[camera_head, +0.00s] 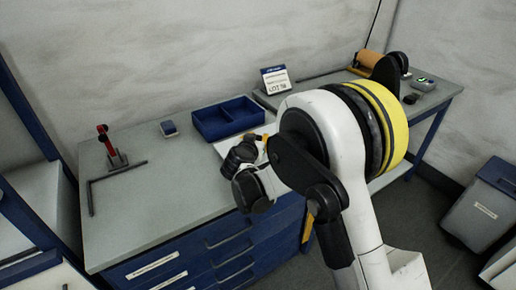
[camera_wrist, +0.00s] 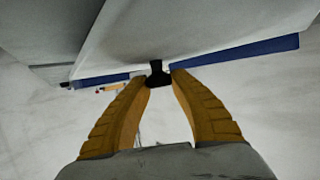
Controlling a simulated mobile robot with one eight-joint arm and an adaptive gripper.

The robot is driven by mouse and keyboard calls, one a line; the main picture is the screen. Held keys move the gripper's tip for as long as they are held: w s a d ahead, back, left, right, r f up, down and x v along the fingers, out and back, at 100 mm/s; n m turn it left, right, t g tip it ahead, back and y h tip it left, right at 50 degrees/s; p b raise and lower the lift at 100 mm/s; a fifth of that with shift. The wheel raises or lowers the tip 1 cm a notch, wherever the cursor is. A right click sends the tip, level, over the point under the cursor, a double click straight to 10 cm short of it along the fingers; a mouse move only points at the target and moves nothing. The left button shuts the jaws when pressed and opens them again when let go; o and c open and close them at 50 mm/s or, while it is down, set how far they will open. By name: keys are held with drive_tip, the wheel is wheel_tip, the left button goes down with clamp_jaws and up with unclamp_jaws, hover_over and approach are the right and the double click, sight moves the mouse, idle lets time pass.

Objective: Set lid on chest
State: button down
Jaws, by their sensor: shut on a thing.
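My gripper (camera_wrist: 160,76) is shut on a small black knob (camera_wrist: 157,73); its two orange fingers close from either side. The knob meets a broad pale grey panel (camera_wrist: 190,30), which looks like the lid and fills the top of the wrist view. My fingers are mostly hidden there by my wrist and arm. I cannot make out the chest for certain; it may be behind my arm.
A blue two-compartment tray (camera_head: 228,119) stands at the back of the grey workbench (camera_head: 160,205). A sign (camera_head: 275,79) stands behind. The bench's front left is clear.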

drive_tip(key=shift+f+b, duration=0.65)
drive_tip(key=shift+f, duration=1)
drive_tip(key=shift+f, duration=0.1)
drive_tip(key=shift+f, duration=0.15)
drive_tip(key=c, duration=1.2)
unclamp_jaws()
